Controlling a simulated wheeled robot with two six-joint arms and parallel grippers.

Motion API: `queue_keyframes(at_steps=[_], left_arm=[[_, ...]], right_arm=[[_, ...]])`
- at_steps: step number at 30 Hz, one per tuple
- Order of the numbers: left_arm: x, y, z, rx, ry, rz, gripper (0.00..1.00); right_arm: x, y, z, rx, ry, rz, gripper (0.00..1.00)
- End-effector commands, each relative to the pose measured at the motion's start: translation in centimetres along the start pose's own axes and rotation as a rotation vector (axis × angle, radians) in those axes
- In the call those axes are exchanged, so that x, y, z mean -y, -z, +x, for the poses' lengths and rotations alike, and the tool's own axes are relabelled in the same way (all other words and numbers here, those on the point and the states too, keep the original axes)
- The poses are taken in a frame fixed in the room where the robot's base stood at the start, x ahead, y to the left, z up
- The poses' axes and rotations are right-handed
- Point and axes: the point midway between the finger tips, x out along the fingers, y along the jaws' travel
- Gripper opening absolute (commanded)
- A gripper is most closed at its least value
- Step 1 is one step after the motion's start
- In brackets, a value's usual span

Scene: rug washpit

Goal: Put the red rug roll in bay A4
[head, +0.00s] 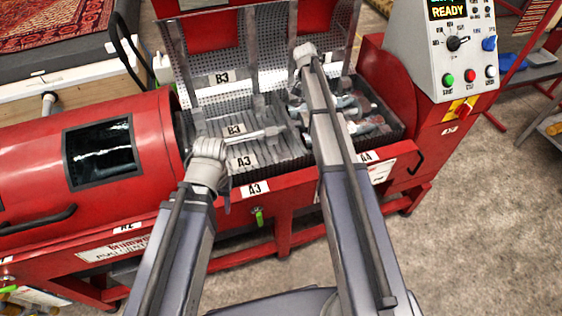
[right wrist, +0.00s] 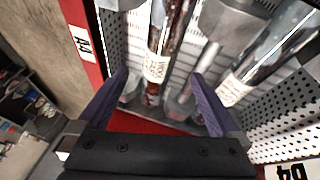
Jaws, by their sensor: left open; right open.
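A rug roll in clear wrap, dark red with a white label (right wrist: 157,66), lies in the bay beside the A4 sign (right wrist: 81,43) in the right wrist view. My right gripper (right wrist: 160,78) is open, with its two fingers on either side of the roll and visible gaps. In the head view, wrapped rolls (head: 368,126) lie in the bay behind the A4 sign (head: 366,156), partly hidden by my right arm. My left gripper (head: 277,131) is open and empty over the slatted A3 and B3 bays.
A second wrapped roll with a label (right wrist: 234,90) lies on the B4 side in the right wrist view. A perforated lid (head: 207,76) stands up behind the bays. A red drum (head: 155,120) is at the left and a control panel (head: 450,70) at the right.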

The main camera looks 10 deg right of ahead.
Motion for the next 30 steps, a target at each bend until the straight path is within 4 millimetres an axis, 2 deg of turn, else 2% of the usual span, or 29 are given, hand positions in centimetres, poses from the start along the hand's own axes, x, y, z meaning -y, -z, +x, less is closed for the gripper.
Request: queue_keyframes(at_steps=[1, 2, 6, 9, 13, 15, 19, 30], left_arm=[[0.0, 0.0, 0.0, 0.000, 0.000, 0.000, 0.50], [0.0, 0.0, 0.0, 0.000, 0.000, 0.000, 0.50], [0.0, 0.0, 0.0, 0.000, 0.000, 0.000, 0.50], [0.0, 0.0, 0.0, 0.000, 0.000, 0.000, 0.50], [0.0, 0.0, 0.0, 0.000, 0.000, 0.000, 0.50], [0.0, 0.0, 0.0, 0.000, 0.000, 0.000, 0.50], [0.0, 0.0, 0.0, 0.000, 0.000, 0.000, 0.50], [0.0, 0.0, 0.0, 0.000, 0.000, 0.000, 0.50]], right_arm=[[-1.6, -3.4, -0.7, 0.007, 0.021, -0.098, 1.00], [-2.4, -5.5, -1.1, 0.013, 0.036, -0.172, 1.00], [-7.5, -16.5, -3.2, 0.037, 0.129, -0.619, 1.00], [-11.9, -23.4, -4.2, 0.043, 0.200, -0.950, 1.00], [-17.4, -29.9, -4.8, 0.039, 0.281, -1.317, 1.00], [-19.6, -32.2, -5.0, 0.033, 0.315, -1.464, 1.00], [-21.8, -34.4, -5.2, 0.023, 0.354, -1.625, 1.00], [-22.0, -34.9, -5.3, 0.020, 0.364, -1.669, 1.00]])
